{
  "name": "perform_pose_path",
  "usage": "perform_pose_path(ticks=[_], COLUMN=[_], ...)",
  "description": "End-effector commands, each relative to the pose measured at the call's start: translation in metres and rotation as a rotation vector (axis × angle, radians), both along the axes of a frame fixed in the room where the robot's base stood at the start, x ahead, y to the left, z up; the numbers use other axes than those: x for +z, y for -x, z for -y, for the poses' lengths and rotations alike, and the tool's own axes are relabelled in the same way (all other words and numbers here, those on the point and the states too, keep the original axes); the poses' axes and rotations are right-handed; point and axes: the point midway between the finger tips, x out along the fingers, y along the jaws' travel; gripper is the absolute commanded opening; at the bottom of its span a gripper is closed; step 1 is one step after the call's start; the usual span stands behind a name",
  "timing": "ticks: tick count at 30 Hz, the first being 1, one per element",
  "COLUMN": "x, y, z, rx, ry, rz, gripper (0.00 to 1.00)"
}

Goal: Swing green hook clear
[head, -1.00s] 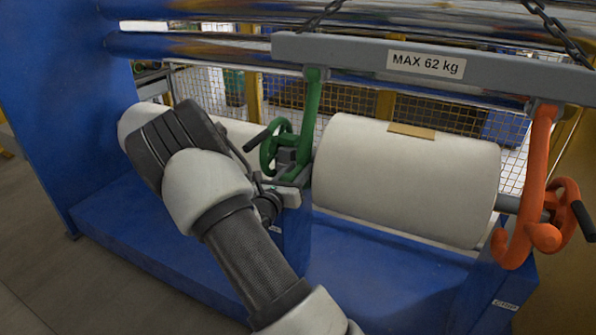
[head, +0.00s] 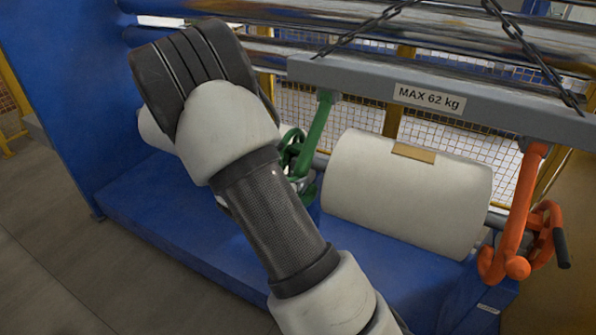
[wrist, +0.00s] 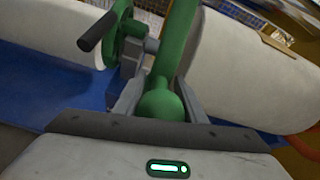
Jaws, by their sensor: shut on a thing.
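The green hook (head: 319,130) hangs from the left end of the grey lifting beam (head: 350,78), slanting down and left. In the wrist view, my gripper (wrist: 160,102) is shut on the green hook's rounded knob (wrist: 162,104), one finger on each side. In the head view my arm hides the gripper. The white film roll (head: 405,200) lies right of the hook with a tan label on top. Its left shaft end is mostly hidden near the green handwheel (wrist: 117,30); I cannot tell whether the hook touches the shaft.
The orange hook (head: 516,210) hangs at the beam's right end beside an orange handwheel (head: 547,222). Chains rise from the beam. A blue machine base (head: 165,205) lies below, with polished rollers behind. Grey floor (head: 50,240) is open at the left.

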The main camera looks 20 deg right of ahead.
Motion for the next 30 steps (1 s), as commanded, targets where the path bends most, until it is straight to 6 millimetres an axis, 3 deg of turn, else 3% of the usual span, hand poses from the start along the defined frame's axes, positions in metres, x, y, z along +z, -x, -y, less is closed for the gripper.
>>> perform_pose_path(ticks=[16, 17, 18, 30], x=[0.0099, 0.0101, 0.0102, 0.0119], y=[0.0028, 0.0027, 0.0026, 0.0067], z=[-0.0051, -0.0051, -0.0051, -0.0104], rx=[0.001, 0.0, 0.0, 0.002], ry=[-0.028, -0.028, -0.027, -0.028], rz=[-0.018, -0.018, -0.017, -0.021], gripper=[0.0, 0.39, 0.44, 0.44])
